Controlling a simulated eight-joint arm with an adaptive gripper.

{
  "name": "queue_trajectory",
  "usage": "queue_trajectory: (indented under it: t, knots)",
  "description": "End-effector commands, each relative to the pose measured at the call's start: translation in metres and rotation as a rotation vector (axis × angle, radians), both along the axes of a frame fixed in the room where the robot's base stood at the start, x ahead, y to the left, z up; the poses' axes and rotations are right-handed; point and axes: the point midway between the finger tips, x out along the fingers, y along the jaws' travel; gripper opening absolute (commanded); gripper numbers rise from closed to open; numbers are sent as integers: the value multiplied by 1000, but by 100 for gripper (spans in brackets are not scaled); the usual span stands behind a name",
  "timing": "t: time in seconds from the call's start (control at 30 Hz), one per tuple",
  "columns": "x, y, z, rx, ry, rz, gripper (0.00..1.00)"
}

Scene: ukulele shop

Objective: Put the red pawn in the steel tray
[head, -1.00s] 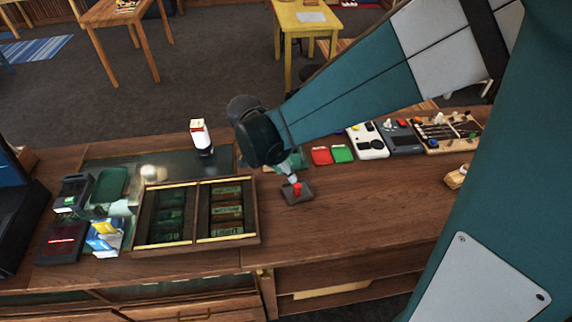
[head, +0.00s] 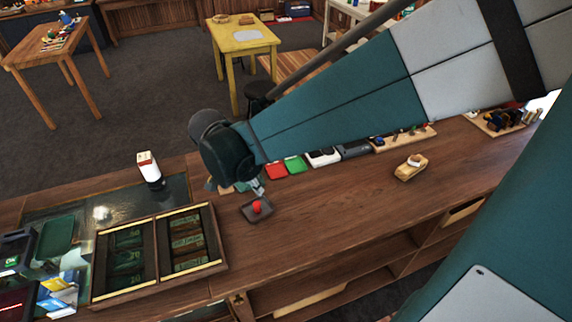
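The red pawn (head: 257,207) shows as a small red shape within the outline of the small dark grey steel tray (head: 247,216) on the wooden counter. My gripper (head: 260,192) points down just above and behind the pawn, at the tray's far edge. Its fingertips are small and partly hidden by my dark wrist, so I cannot tell whether they are open or shut, or whether they touch the pawn.
A cash drawer insert (head: 155,306) with banknotes lies left of the tray. Red (head: 276,170) and green (head: 296,164) items lie at the back edge. The counter (head: 340,205) right of the tray is mostly clear.

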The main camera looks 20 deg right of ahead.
Motion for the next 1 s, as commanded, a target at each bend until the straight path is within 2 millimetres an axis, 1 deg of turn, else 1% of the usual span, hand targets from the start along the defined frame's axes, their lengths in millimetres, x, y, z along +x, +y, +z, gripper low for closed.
queue_trajectory:
  t: [0.03,0.1,0.4,0.7,1.0]
  knots:
    - [-5,-6,6,7,-1,26,29]
    - [-10,-12,14,14,-1,72,29]
    - [-33,-34,44,39,-18,261,29]
    - [-59,-53,69,41,-54,445,29]
    - [-87,-69,89,19,-105,619,29]
